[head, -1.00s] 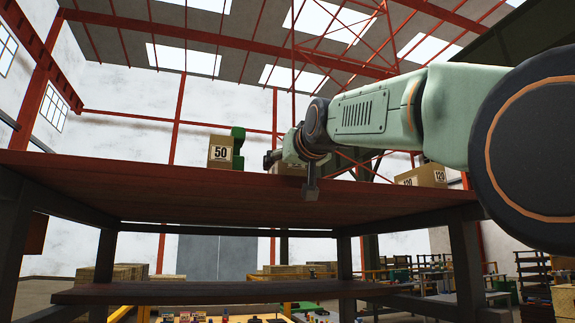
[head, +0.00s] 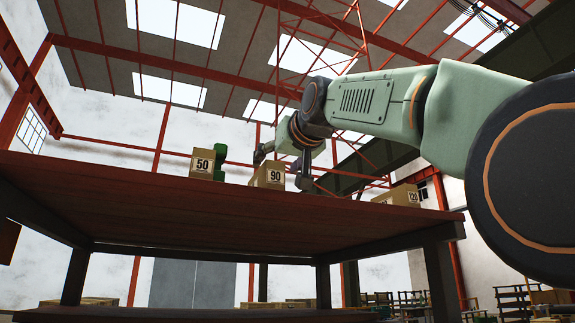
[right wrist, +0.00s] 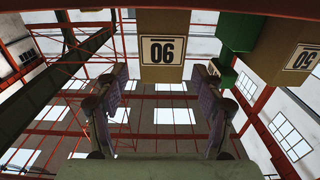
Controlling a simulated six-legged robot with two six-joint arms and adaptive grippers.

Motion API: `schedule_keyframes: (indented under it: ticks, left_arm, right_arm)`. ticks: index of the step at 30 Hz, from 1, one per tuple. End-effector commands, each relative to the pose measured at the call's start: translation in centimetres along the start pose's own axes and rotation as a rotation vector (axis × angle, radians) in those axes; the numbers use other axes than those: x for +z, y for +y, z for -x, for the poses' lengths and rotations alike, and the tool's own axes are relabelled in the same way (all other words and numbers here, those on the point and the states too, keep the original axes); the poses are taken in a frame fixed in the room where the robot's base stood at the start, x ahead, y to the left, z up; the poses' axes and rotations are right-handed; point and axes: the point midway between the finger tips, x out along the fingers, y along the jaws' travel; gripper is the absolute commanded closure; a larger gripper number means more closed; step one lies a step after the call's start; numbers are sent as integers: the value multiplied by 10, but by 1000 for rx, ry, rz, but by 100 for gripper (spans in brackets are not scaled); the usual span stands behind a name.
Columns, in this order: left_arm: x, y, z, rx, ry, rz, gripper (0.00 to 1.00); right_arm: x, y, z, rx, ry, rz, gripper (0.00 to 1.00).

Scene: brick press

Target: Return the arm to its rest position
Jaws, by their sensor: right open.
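My right gripper (head: 281,166) is open and empty in the head view, its fingers apart near the box marked 90 (head: 268,175). That box stands on the table top (head: 200,205). The right wrist view shows the same gripper (right wrist: 160,112) with its fingers spread and nothing between them. There the 90 box (right wrist: 163,30) appears upside down, beyond the fingertips. My right arm is stretched out from the right edge of the head view. My left gripper is not in view.
A box marked 50 (head: 202,165) stands left of the 90 box, with a green object (head: 220,160) beside it. A box marked 120 (head: 400,196) stands at the table's right. The space above the boxes looks clear.

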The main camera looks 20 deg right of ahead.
Motion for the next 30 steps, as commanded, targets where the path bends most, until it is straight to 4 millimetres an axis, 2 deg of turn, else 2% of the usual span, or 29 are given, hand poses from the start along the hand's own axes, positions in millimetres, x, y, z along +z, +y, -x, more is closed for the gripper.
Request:
schedule_keyframes:
  ticks: [1, 3, 12, 30]
  left_arm:
    - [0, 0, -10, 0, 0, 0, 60]
    - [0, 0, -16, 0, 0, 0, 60]
    - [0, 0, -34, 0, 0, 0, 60]
    - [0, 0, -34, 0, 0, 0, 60]
  right_arm:
    - [4, 0, 7, 0, 2, 0, 31]
    - [3, 0, 17, 0, 3, -1, 31]
    - [2, 0, 46, 0, 0, -1, 31]
    - [0, 0, 52, 0, -2, -1, 31]
